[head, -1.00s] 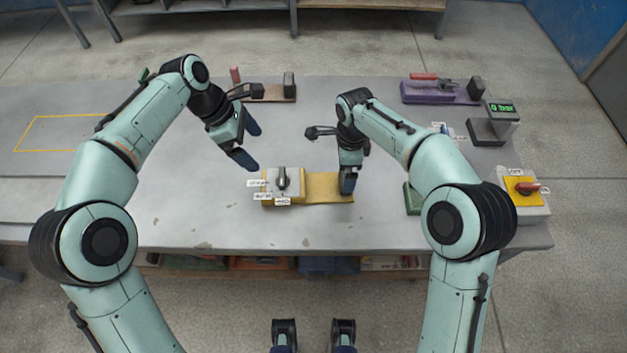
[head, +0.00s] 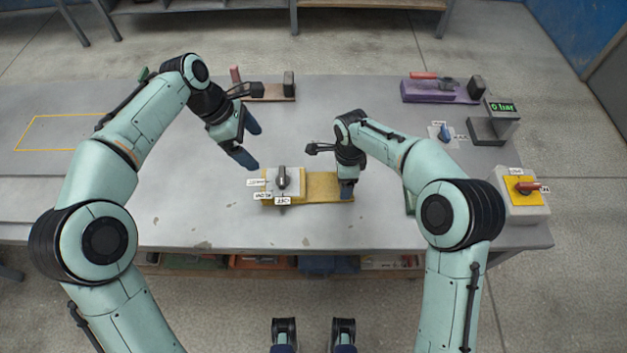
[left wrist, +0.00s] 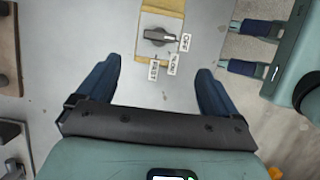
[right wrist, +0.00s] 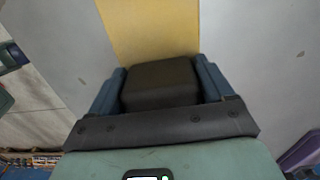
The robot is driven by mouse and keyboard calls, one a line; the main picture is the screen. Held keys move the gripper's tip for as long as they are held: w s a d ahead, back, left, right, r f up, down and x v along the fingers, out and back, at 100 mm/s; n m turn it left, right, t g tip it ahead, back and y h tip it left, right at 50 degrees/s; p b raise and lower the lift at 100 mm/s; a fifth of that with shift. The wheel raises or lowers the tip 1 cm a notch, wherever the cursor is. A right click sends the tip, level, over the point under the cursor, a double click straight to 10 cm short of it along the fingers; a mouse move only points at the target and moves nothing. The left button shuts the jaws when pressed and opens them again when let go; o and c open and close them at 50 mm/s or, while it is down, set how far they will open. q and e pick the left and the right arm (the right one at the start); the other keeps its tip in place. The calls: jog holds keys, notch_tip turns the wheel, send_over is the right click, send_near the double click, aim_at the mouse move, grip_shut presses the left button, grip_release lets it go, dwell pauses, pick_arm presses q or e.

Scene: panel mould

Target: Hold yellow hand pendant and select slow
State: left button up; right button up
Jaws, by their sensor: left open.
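The yellow hand pendant (head: 320,187) lies on the grey table, with a grey box and dark selector knob (head: 282,177) at its left end. In the left wrist view the knob (left wrist: 157,37) lies in line with the OFF label (left wrist: 185,42). The SLOW label (left wrist: 173,65) and the FAST label (left wrist: 154,70) are beside it. My left gripper (head: 251,145) is open and empty, above and behind the knob. My right gripper (head: 347,188) is at the pendant's right end. In the right wrist view its fingers close on both sides of a dark block (right wrist: 160,82) there.
A purple fixture (head: 428,92) and a display reading 0 bar (head: 502,108) stand at the back right. A blue knob (head: 445,132) and a yellow switch box with a red handle (head: 522,190) are on the right. The table left of the pendant is clear.

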aim_at(281, 175)
dwell(0.5)
pick_arm(q)
jog(key=x, duration=1.3)
jog(key=shift+d+f, duration=0.1)
jog(key=shift+f, duration=0.05)
jog(key=c, duration=1.1)
jog(key=shift+o, duration=0.2)
